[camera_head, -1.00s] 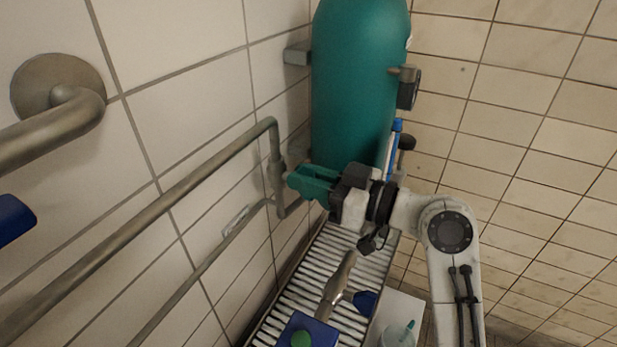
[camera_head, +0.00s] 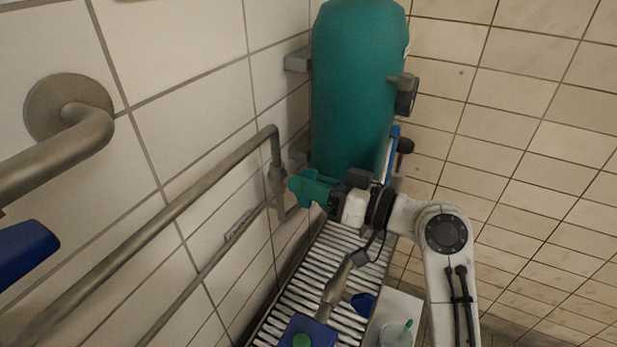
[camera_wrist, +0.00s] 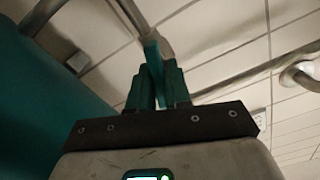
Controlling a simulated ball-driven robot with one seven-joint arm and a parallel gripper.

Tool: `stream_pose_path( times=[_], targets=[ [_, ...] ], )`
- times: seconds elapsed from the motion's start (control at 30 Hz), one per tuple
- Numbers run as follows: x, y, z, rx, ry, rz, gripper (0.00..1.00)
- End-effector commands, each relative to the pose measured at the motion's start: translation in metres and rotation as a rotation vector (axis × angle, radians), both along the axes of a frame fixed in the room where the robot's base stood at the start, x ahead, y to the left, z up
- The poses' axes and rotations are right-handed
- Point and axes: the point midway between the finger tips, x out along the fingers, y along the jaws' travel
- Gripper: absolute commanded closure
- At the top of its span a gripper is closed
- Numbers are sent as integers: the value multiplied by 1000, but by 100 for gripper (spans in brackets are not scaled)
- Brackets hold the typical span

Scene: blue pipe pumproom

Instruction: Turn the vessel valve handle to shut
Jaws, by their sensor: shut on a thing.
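The teal vessel (camera_head: 358,90) stands upright at the back against the tiled wall. My gripper (camera_head: 297,189) reaches left in front of its lower part, to the grey pipe fitting (camera_head: 277,183) beside it. In the wrist view, the teal fingers of my gripper (camera_wrist: 158,75) are closed around the thin teal valve handle (camera_wrist: 152,52), which runs up from between them to the grey pipe (camera_wrist: 135,15). In the head view the fingers cover most of the handle, so its exact angle is hard to tell there.
A slatted grate (camera_head: 300,290) lies below my arm. On it are a metal pipe piece (camera_head: 338,285) and a blue box with a green button (camera_head: 303,340). A white tray with a cup (camera_head: 397,333) is to the right. Another blue handle (camera_head: 25,252) is at far left.

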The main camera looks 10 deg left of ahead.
Motion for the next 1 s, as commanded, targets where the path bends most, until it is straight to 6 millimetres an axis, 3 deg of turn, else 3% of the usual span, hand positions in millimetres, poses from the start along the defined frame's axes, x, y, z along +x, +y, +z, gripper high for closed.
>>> stream_pose_path(
  times=[1.0],
  targets=[
    [5, -2, -1, 326, 898, -2, 100]
  ],
)
